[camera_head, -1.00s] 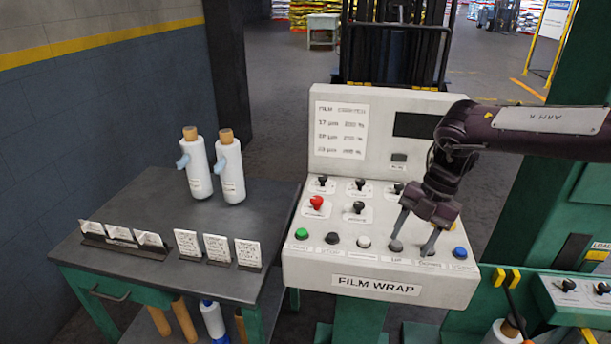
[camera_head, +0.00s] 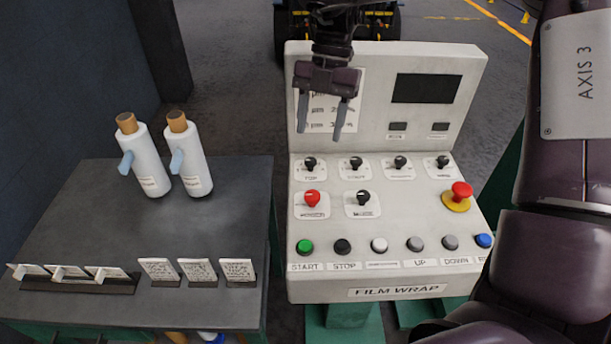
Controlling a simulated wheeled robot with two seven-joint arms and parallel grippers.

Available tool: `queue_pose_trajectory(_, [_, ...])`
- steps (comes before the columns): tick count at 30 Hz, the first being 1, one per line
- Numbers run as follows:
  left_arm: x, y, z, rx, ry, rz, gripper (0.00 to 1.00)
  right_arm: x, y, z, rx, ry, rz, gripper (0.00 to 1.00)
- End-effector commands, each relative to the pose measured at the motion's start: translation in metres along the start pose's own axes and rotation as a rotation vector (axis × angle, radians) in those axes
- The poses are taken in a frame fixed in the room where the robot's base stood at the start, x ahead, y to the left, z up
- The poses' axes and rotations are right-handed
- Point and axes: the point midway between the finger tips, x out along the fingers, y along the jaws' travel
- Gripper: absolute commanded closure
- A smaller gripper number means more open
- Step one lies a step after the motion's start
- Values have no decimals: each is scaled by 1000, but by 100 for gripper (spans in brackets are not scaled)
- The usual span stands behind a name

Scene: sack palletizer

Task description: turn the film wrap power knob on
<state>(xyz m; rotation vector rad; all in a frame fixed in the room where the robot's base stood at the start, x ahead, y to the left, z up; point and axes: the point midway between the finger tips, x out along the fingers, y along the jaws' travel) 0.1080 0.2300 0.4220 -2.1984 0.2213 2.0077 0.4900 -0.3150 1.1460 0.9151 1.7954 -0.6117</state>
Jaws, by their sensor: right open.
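The film wrap panel (camera_head: 468,225) is a pale console with a sloped face and an upright back board. A red knob (camera_head: 312,198) sits at the left of the second knob row, with a black knob (camera_head: 363,199) beside it; the small labels are too blurred to read. Several black knobs, one at the left end (camera_head: 310,163), form the row above. My right gripper (camera_head: 321,134) is open and empty, fingers pointing down, in front of the back board's left part and above the knobs. It partly hides the printed sheet there. My left gripper is out of view.
A red emergency button (camera_head: 461,193) on a yellow base is at the panel's right. A button row with the green start button (camera_head: 305,246) runs along the front. My arm fills the right side.

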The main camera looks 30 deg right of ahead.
Motion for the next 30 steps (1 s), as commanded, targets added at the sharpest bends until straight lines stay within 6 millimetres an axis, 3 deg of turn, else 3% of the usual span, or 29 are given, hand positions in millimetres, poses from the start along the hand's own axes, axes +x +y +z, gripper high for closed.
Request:
queue_pose_trajectory(9, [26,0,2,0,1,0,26,53,-1,22,0,3,-3,47])
queue_pose_trajectory(13, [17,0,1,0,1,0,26,76,-1,30,2,7,-2,47])
queue_pose_trajectory(21, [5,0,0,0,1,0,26,125,-1,28,1,5,-2,47])
queue_pose_trajectory(30, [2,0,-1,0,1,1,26,146,-1,30,1,1,0,47])
